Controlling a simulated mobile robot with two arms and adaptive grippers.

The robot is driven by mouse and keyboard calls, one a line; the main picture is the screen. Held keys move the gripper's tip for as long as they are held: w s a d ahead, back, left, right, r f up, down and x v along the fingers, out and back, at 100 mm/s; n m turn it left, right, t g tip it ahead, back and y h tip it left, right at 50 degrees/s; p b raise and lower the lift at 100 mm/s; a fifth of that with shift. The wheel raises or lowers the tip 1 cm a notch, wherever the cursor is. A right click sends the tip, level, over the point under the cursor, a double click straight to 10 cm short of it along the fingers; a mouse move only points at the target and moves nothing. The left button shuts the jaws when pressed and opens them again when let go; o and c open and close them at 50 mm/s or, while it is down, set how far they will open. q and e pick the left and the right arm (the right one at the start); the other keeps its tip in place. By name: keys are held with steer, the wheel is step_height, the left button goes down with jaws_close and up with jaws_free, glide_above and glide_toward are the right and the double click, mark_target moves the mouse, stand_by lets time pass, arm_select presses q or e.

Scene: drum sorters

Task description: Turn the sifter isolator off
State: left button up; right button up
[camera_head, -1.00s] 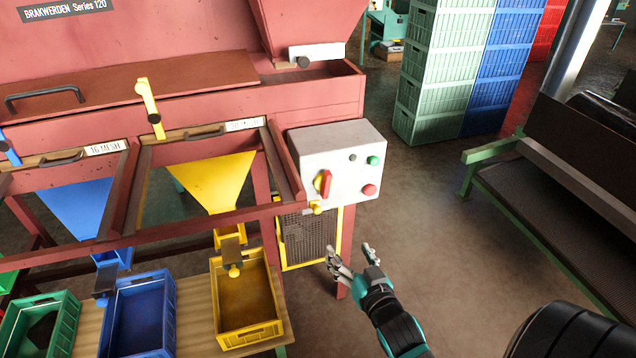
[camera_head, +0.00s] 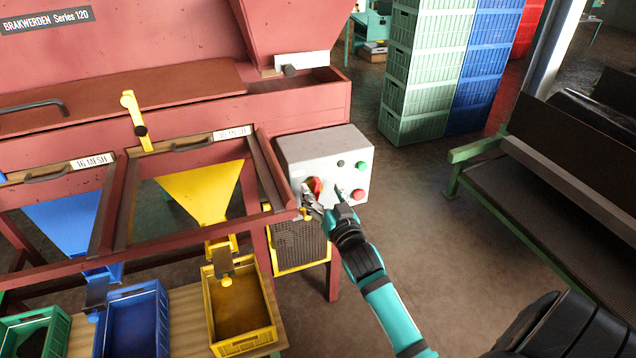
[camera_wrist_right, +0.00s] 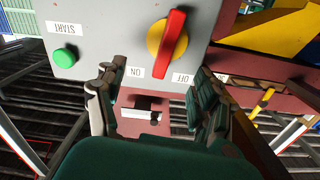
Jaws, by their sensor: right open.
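The sifter isolator is a red handle on a yellow round base (camera_wrist_right: 167,42), on the front of a grey control box (camera_head: 345,148). In the right wrist view the handle stands near upright in the picture, with ON and OFF labels beside it. In the head view the red handle (camera_head: 313,186) is partly hidden by my right gripper (camera_head: 322,194). The right gripper also shows in the wrist view (camera_wrist_right: 150,95). Its fingers are apart and empty, just short of the handle; contact cannot be told. My left gripper is not in view.
A green START button (camera_wrist_right: 64,57) and a red button (camera_head: 358,195) sit on the same box. A yellow crate (camera_head: 240,310) and a blue crate (camera_head: 135,325) stand below the chutes. A conveyor (camera_head: 540,200) is at the right, with clear floor between.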

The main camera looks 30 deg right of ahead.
mark_target(318, 186)
steer(key=shift+x, duration=1.75)
